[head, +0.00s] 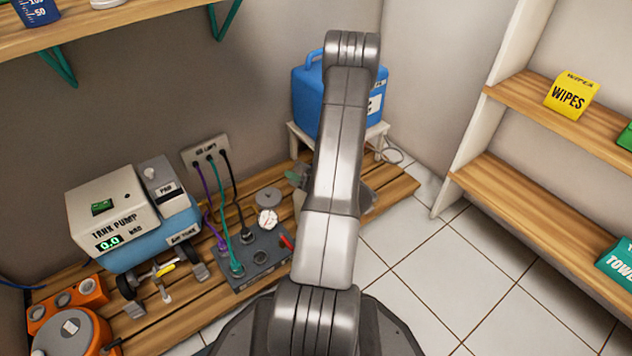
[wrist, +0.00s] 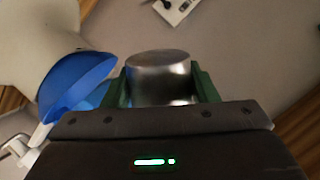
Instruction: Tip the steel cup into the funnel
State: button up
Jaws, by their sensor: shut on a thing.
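The steel cup (wrist: 158,76) is between the green fingers of my gripper (wrist: 161,88) in the wrist view, one finger on each side. The gripper is shut on it. I cannot see into the cup or tell its contents. The blue funnel (wrist: 72,88) is just left of the cup and the left finger, beside a large pale rounded body (wrist: 38,30). The cup's rim does not clearly show over the funnel's mouth. In the head view my arm hides the cup and funnel; only a small green part (head: 294,176) shows beside the arm.
A blue jug (head: 305,98) stands on a small white stand behind my arm. The tank pump (head: 112,215) and a grey control box (head: 255,262) with cables sit on the wooden slats to the left. Shelves with a yellow wipes box (head: 571,96) are at right. Tiled floor (head: 470,270) is clear.

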jog(key=shift+s+a+r+n, duration=0.15)
jog(key=shift+r+n, duration=0.25)
jog(key=shift+n, duration=0.1)
jog(key=shift+s+a+f+n+t+h, duration=0.3)
jog(key=shift+s+a+f+n+t, duration=0.2)
jog(key=shift+s+f+n, duration=0.15)
notch_tip(320, 180, down, 8)
jog(key=s+a+n+t, duration=0.2)
jog(key=n, duration=0.2)
jog(key=shift+r, duration=0.25)
jog(key=shift+s+n, duration=0.1)
jog(key=shift+n, duration=0.15)
